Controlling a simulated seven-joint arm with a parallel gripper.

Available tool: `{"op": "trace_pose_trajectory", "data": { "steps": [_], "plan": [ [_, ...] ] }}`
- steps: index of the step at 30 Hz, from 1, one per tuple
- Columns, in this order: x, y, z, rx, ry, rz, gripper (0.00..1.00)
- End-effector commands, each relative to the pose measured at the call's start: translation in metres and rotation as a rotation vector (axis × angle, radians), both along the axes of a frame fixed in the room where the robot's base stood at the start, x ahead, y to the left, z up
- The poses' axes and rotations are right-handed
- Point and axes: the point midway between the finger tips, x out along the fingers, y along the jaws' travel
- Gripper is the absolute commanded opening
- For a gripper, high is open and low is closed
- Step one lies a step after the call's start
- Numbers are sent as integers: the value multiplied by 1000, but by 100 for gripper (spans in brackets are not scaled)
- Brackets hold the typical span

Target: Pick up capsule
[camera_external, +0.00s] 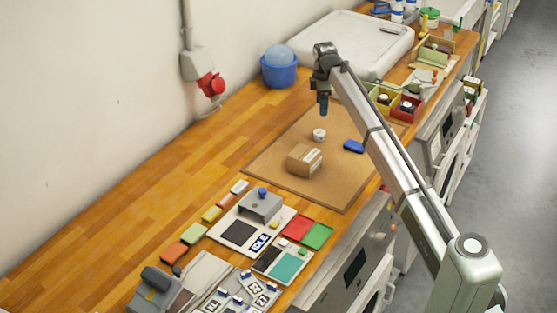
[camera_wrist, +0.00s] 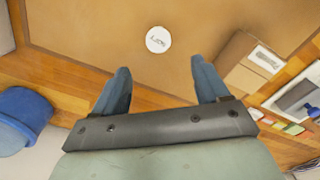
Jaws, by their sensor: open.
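A small white round piece (camera_external: 319,134) stands on the brown board and is the likeliest capsule, though I cannot tell for sure. In the wrist view its round white top (camera_wrist: 158,39) carries small dark marks and lies just beyond the fingertips, roughly centred between them. A flat blue piece (camera_external: 354,147) lies on the board to its right and is not in the wrist view. My gripper (camera_external: 323,110) hangs pointing down above the board, apart from the white piece. In the wrist view my gripper (camera_wrist: 160,70) has its two blue fingers spread with nothing between them.
A cardboard box (camera_external: 304,160) stands close to the white piece; it also shows in the wrist view (camera_wrist: 252,62). A blue tub (camera_external: 279,75) is near the wall. A large white tray (camera_external: 398,42) lies behind. The brown board (camera_external: 345,190) has free room.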

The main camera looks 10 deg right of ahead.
Motion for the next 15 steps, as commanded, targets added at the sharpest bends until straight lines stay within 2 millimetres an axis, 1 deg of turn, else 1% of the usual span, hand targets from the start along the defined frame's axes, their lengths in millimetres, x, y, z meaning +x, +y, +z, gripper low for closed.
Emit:
{"op": "trace_pose_trajectory", "data": {
  "steps": [9,12,15],
  "plan": [
    [-1,0,-54,-1,2,-2,74],
    [-1,0,-66,0,1,-2,74],
    [0,0,-72,0,0,-2,74]
  ]
}}
